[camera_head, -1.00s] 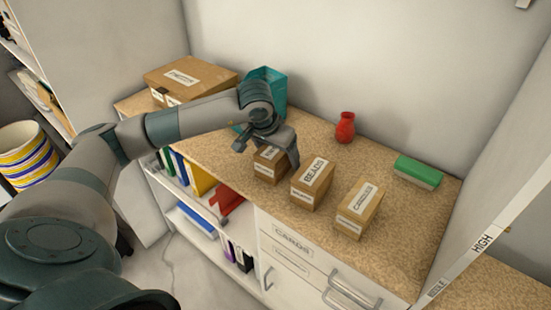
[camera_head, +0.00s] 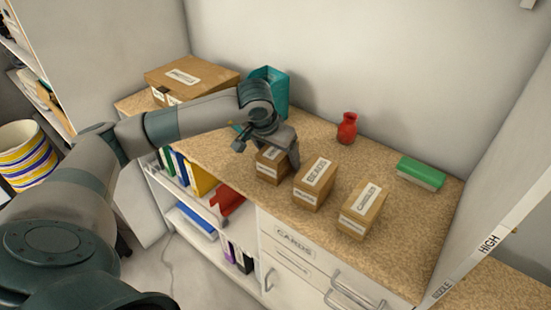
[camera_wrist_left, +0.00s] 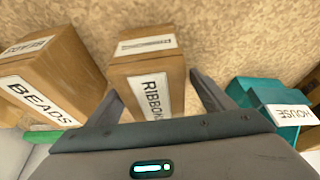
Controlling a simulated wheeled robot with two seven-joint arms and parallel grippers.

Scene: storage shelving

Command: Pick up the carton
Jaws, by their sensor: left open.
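A small brown carton labelled RIBBON (camera_wrist_left: 148,88) stands upright on the counter. In the head view this carton (camera_head: 271,167) is the leftmost of three in a row, partly hidden by my left gripper (camera_head: 270,153). In the left wrist view my gripper (camera_wrist_left: 158,92) is open, with one finger on each side of the RIBBON carton; I cannot tell whether they touch it. The BEADS carton (camera_head: 314,184) and the CANDLES carton (camera_head: 362,208) stand to its right. My right gripper is not in view.
A teal holder (camera_head: 277,88) and a large cardboard box (camera_head: 190,78) stand behind at left. A red vase (camera_head: 347,128) and a green-topped block (camera_head: 420,173) sit toward the back right. The speckled counter (camera_head: 310,140) is clear between these and the cartons.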

